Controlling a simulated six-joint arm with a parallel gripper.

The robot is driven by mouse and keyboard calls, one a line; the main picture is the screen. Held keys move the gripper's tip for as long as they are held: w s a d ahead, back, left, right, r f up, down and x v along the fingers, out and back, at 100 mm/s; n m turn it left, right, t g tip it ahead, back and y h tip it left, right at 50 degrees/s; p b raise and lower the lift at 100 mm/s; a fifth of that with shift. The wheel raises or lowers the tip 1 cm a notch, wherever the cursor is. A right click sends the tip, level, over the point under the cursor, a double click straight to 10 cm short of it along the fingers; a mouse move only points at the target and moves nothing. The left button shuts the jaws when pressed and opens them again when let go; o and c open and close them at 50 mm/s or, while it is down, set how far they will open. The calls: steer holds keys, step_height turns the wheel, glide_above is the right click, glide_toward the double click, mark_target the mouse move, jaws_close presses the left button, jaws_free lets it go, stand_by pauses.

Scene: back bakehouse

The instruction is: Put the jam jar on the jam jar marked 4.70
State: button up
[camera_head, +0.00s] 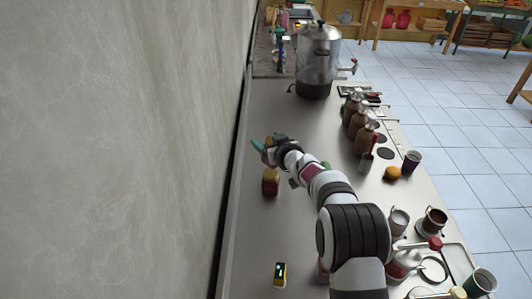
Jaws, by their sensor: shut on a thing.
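My gripper (268,147) reaches out over the left part of the steel counter, near the wall. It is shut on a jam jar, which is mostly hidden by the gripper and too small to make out. Just below the gripper in the picture stands a red and yellow jam jar (270,186). I cannot tell whether the held jar touches it. No price can be read at this size.
The steel counter (250,225) is clear along the wall. A large metal urn (317,65) stands at the back. Brown bottles (365,136), an orange item (392,173) and cups (411,161) line the right side. A wall (120,150) bounds the left.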

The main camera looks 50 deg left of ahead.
steer(key=shift+s+a+f, duration=0.1)
steer(key=shift+a+f, duration=0.1)
steer(key=shift+f, duration=0.9)
steer(key=shift+s+a+f, duration=0.1)
steer(key=shift+a+f, duration=0.05)
steer(key=shift+f, duration=0.9)
steer(key=shift+f, duration=0.1)
